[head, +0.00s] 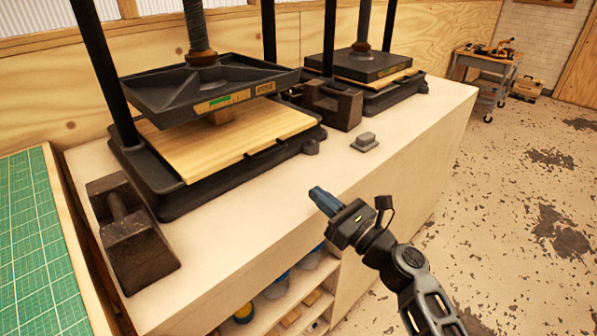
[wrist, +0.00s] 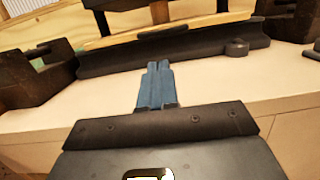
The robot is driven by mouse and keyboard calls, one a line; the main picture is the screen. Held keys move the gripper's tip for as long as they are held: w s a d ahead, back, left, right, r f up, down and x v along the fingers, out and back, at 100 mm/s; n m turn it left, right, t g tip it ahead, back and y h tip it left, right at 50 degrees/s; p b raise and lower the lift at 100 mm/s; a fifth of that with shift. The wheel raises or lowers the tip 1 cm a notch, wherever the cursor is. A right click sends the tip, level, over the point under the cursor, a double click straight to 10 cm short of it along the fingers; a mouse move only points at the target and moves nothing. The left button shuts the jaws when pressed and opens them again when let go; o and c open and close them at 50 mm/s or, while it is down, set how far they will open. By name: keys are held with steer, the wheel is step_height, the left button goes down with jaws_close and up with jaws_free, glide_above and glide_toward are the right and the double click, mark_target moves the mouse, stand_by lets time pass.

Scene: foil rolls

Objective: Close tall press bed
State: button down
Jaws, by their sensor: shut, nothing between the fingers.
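The nearer press has a pale wooden bed (head: 225,140) with dark handles (head: 266,153) on its front edge. The bed sits in a black base (head: 215,187) and juts out toward the front from under the raised dark platen (head: 205,90). A small wooden block stands between platen and bed. My gripper (head: 322,198) has its blue fingers together and empty, above the counter's front edge, right of and in front of this bed, touching nothing. In the wrist view, the shut fingers (wrist: 156,82) point at the black base (wrist: 175,53). Which press is the tall one, I cannot tell.
A second press (head: 365,68) stands farther back with its platen low. Dark metal weights (head: 125,235) (head: 333,103) flank the nearer press. A small grey block (head: 365,141) lies on the pale counter (head: 415,115). A green cutting mat (head: 35,235) is at the left.

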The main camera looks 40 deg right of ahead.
steer(key=p, duration=0.2)
glide_toward(260, 149)
steer(key=shift+w+d+r, duration=0.1)
steer(key=shift+w+r, duration=0.5)
steer(key=shift+w, duration=0.75)
steer(key=w+b, duration=0.1)
steer(key=w, duration=0.3)
steer(key=shift+w+r, duration=0.2)
